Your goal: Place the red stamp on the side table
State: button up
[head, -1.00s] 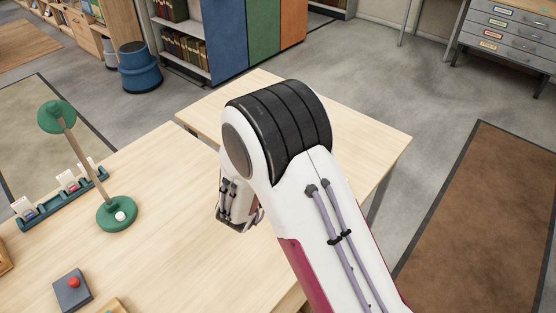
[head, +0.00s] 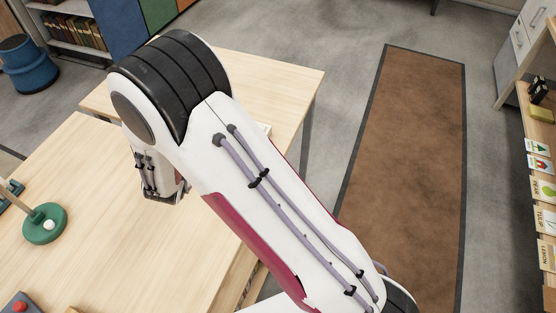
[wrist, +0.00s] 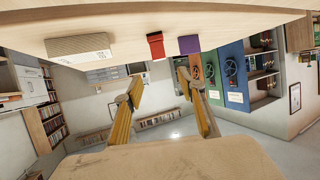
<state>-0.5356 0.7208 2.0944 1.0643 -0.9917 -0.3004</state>
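In the wrist view, a small red block (wrist: 156,46), which looks like the red stamp, is against a pale wood surface (wrist: 230,20) along the top edge. My gripper (wrist: 160,88) is open, its two yellowish fingers apart with nothing between them; the red block is beyond the fingertips. In the head view my gripper (head: 165,194) hangs over the wooden tables, its fingers mostly hidden by my arm. A second pale wood table (head: 285,85), which looks like the side table, is behind my arm and partly covered by it. No stamp is identifiable in the head view.
A purple block (wrist: 189,45) and a pale labelled box (wrist: 80,46) flank the red block. A green lamp base (head: 44,224) and a red-knobbed grey block (head: 18,306) are on the near table (head: 90,190). A shelf with picture cards (head: 540,185) is at far right.

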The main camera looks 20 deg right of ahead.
jog(key=s+r+n+g+y, duration=0.1)
jog(key=s+r+y, duration=0.35)
jog(key=r, duration=0.45)
jog(key=s+r+n+g+y, duration=0.1)
jog(key=s+r+n+y, duration=0.15)
jog(key=s+r, duration=0.45)
jog(key=s+d+r+g, duration=0.1)
jog(key=s+d, duration=0.3)
jog(key=s, duration=0.4)
jog(key=s+d+r+g+h, duration=0.1)
jog(key=s+d, duration=0.3)
jog(key=s, duration=0.5)
jog(key=s+d+r+g+h, duration=0.1)
jog(key=s+d+g, duration=0.1)
jog(key=s+d, duration=0.3)
jog(key=s+n, duration=0.1)
jog(key=s, duration=0.3)
jog(key=shift+r+g, duration=0.3)
jog(key=shift+g, duration=0.1)
